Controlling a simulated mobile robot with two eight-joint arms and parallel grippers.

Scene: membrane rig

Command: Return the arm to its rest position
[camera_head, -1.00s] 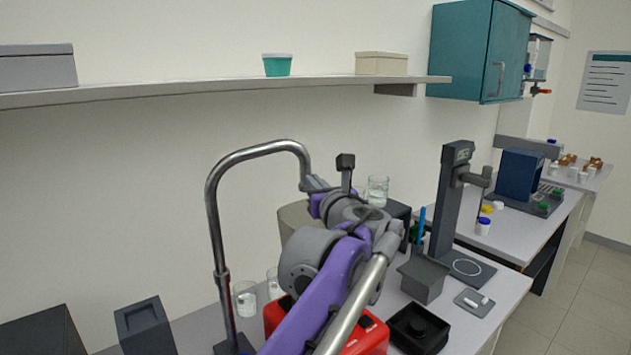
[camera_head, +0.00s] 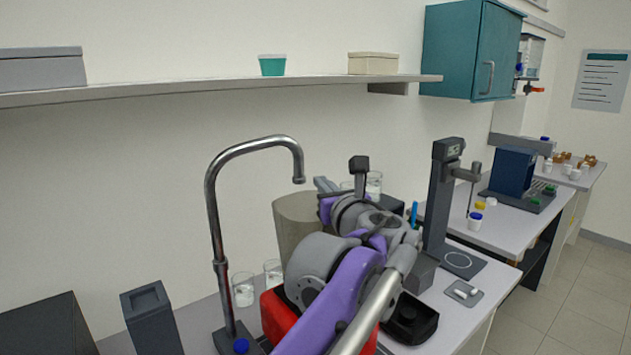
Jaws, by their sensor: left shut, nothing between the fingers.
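My left arm (camera_head: 338,290), purple and grey, rises from the bottom edge over the bench. Its gripper (camera_head: 323,186) is at the far end, beside a beige cylindrical vessel (camera_head: 294,225) and right of the curved metal spout (camera_head: 212,210). The gripper's small grey fingers are shut with nothing held. My own arm links cover part of the vessel and a red box (camera_head: 277,316). My right gripper is out of view.
Glass beakers (camera_head: 243,290) stand near the spout's base. A dark stand (camera_head: 440,195) and a black tray (camera_head: 410,322) are right of the arm. A shelf (camera_head: 220,88) runs above along the wall. The space between shelf and arm is clear.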

